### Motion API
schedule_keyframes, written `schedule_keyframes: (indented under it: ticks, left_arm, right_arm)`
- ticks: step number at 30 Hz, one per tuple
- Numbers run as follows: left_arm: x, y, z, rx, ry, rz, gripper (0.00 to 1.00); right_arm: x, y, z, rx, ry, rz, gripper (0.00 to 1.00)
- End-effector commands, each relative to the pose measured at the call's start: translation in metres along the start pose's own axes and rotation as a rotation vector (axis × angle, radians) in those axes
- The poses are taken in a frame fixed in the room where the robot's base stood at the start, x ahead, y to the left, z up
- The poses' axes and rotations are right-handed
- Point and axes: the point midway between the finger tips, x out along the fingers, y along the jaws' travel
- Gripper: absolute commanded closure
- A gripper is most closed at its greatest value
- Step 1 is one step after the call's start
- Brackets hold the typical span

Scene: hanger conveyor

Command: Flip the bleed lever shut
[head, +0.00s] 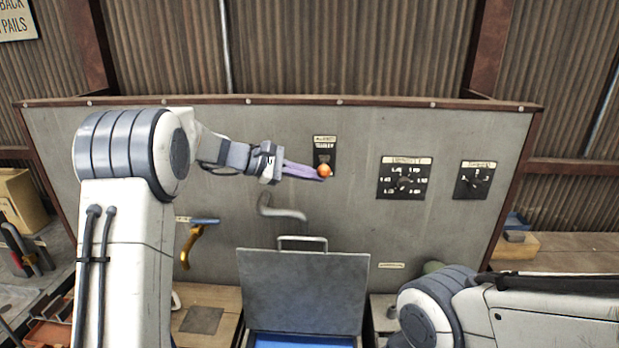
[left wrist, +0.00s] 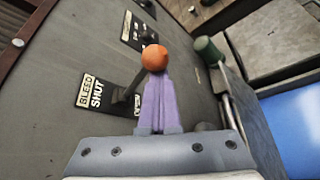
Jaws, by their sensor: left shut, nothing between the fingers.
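The bleed lever has an orange ball knob (head: 324,171) and stands out from a black plate (head: 325,150) on the grey panel. In the left wrist view the knob (left wrist: 155,58) shows at the fingertips, and its dark rod runs back to the plate (left wrist: 92,92), which reads BLEED and SHUT. In the head view the knob sits at the plate's lower end, away from the SHUT lettering. My left gripper (head: 321,177) is shut with nothing between its purple fingers. Its tips (left wrist: 158,76) are right by the knob; I cannot tell whether they touch. My right gripper is out of view.
Two dial plates (head: 404,178) (head: 474,180) are on the panel to the right. A grey bent handle (head: 281,210) and a yellow lever (head: 190,245) are below my left gripper. An open grey lid (head: 303,290) stands over a blue-lined box. The panel above the lever is clear.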

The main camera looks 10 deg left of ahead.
Motion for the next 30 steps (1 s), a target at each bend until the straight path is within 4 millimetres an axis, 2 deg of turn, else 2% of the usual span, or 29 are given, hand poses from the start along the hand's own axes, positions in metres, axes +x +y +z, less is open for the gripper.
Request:
schedule_keyframes:
  ticks: [12,30]
  left_arm:
    - [-0.009,0.019,0.013,0.004,0.000,0.003,1.00]
    - [-0.009,0.026,0.017,0.006,-0.001,0.008,1.00]
  right_arm:
    - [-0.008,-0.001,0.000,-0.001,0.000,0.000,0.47]
    - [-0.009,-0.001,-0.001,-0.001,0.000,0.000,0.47]
